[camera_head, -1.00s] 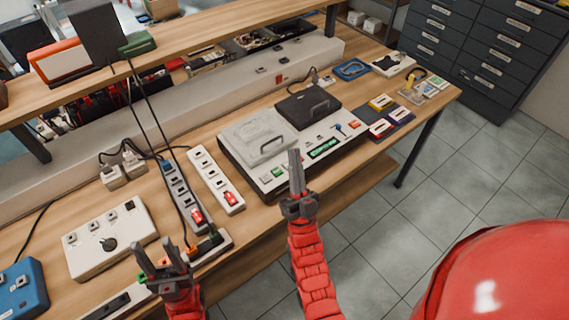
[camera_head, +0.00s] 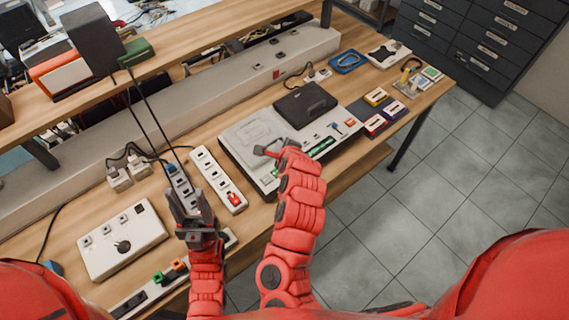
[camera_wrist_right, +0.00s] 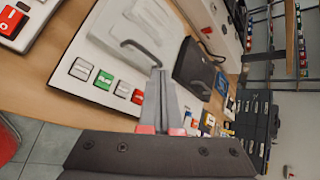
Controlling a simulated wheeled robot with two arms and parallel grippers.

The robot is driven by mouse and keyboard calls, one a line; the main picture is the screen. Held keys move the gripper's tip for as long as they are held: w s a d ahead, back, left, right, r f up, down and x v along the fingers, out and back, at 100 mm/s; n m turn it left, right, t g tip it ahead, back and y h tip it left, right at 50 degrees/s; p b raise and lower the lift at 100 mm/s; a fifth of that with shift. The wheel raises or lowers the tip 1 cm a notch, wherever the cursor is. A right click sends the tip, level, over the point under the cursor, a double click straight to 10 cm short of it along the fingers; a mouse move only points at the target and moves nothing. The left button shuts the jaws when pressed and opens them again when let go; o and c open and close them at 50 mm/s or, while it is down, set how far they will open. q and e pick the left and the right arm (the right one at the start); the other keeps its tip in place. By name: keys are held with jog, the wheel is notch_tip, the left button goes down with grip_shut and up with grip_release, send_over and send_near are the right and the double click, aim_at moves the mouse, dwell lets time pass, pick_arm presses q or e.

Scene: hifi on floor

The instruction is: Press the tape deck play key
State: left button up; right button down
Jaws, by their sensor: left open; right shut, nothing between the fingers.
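The tape deck (camera_head: 232,138) is the wide white unit on the bench, with a grey lidded bay and handle on its left half and a black lid (camera_head: 305,102) behind on the right. In the right wrist view its key row runs along the front edge: a grey key (camera_wrist_right: 82,68), a green key (camera_wrist_right: 103,79), another grey key (camera_wrist_right: 122,89) and a red key (camera_wrist_right: 137,97). My right gripper (camera_head: 268,151) is shut and empty over the deck's front part, its fingertips (camera_wrist_right: 160,78) beside the red key; contact cannot be told. My left gripper (camera_head: 182,203) is open above the power strips.
A white power strip (camera_head: 215,178) with a red switch lies left of the deck. A white box with a black knob (camera_head: 122,232) stands further left. Small colored cartridges (camera_head: 376,97) lie to the right. A raised shelf (camera_head: 200,48) runs behind.

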aim_at(277, 172)
jog(key=shift+s+a+f+m+g, duration=0.15)
jog(key=shift+s+a+m+g, duration=0.15)
jog(key=shift+s, duration=0.15)
jog(key=shift+s+a+f+m+g, duration=0.1)
jog(key=shift+s+a+m+g, duration=0.1)
jog(key=shift+s+g, duration=0.15)
notch_tip(277, 172, down, 8)
jog(key=b, duration=0.6)
jog(key=shift+d+f, duration=0.1)
jog(key=shift+f+b, duration=0.3)
jog(key=shift+b, duration=0.05)
dwell(1.3)
jog(key=shift+f, duration=0.4)
